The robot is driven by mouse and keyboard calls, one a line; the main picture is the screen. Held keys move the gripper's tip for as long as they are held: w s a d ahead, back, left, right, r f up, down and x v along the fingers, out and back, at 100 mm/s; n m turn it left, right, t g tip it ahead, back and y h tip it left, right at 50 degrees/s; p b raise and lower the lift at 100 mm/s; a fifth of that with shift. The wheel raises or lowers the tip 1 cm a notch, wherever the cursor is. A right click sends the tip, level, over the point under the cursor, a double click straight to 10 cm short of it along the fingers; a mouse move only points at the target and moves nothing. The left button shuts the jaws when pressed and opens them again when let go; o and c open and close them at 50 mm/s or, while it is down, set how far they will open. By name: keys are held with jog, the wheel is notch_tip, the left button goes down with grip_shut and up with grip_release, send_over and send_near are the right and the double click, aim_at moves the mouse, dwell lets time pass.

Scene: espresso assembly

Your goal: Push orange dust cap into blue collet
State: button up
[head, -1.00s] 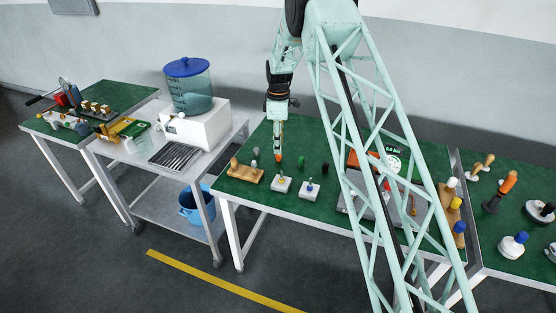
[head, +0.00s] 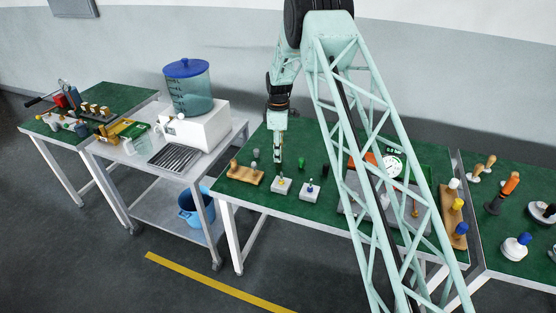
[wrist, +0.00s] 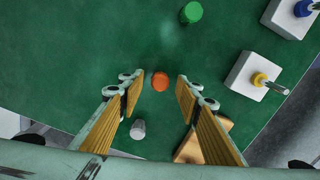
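The orange dust cap (wrist: 160,81) shows in the wrist view between my gripper's (wrist: 157,84) two spread fingers, with a gap on each side. It appears to stand on the green table top, below the fingertips. In the head view my gripper (head: 278,158) points down over the table, and I cannot make out the orange cap there. The blue collet (wrist: 303,8) sits on a white block at the top right of the wrist view, with a rod sticking out. It also shows in the head view (head: 311,188), right of my gripper.
A green cap (wrist: 190,13) and a grey cap (wrist: 138,129) stand close by. A wooden peg board (head: 245,174) lies left of my gripper near the table edge.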

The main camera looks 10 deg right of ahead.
jog(key=c, duration=0.9)
jog(key=shift+r, duration=0.15)
jog(key=shift+r+p, duration=0.9)
jog(key=shift+r, duration=1.4)
jog(key=shift+s+r, duration=0.15)
